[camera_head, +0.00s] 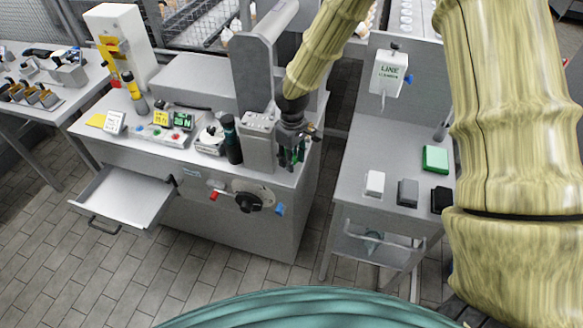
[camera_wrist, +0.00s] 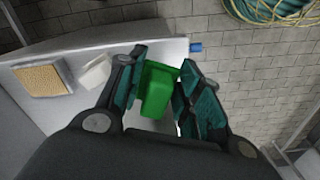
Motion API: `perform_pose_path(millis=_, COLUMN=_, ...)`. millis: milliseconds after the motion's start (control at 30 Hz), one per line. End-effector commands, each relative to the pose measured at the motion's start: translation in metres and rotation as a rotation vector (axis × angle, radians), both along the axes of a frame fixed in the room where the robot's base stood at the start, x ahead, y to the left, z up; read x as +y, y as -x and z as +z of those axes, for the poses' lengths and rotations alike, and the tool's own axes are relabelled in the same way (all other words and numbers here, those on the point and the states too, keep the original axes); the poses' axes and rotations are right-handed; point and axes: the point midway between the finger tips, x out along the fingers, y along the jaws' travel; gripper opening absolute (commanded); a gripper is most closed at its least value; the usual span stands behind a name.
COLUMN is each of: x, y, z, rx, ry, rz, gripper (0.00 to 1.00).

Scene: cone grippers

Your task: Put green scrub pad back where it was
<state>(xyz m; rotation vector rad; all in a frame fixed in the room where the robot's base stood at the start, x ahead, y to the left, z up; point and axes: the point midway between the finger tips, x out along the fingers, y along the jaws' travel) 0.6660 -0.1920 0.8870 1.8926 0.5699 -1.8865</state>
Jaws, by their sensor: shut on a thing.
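My gripper (camera_head: 293,152) is over the right end of the grey machine cabinet in the head view. In the wrist view its two teal-lined fingers (camera_wrist: 163,98) are closed on a bright green pad (camera_wrist: 157,88), which sits between them. In the head view the held pad is mostly hidden by the dark fingers.
A tan pad (camera_wrist: 40,81) and a white block (camera_wrist: 96,72) lie on the pale surface in the wrist view. A dark bottle (camera_head: 231,140) and a grey column stand left of my gripper. The drawer (camera_head: 125,192) is open. A gap separates cabinet and right table (camera_head: 385,145).

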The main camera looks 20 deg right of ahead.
Motion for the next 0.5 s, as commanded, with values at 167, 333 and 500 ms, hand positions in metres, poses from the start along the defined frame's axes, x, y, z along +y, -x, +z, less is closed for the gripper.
perform_pose_path(millis=167, x=0.0, y=0.0, z=-0.016, rx=0.002, ry=0.001, rz=0.0, gripper=0.05)
perform_pose_path(millis=333, x=0.0, y=0.0, z=-0.022, rx=0.001, ry=0.001, rz=0.0, gripper=0.05)
perform_pose_path(millis=500, x=-0.001, y=0.001, z=-0.035, rx=0.003, ry=0.002, rz=0.0, gripper=0.05)
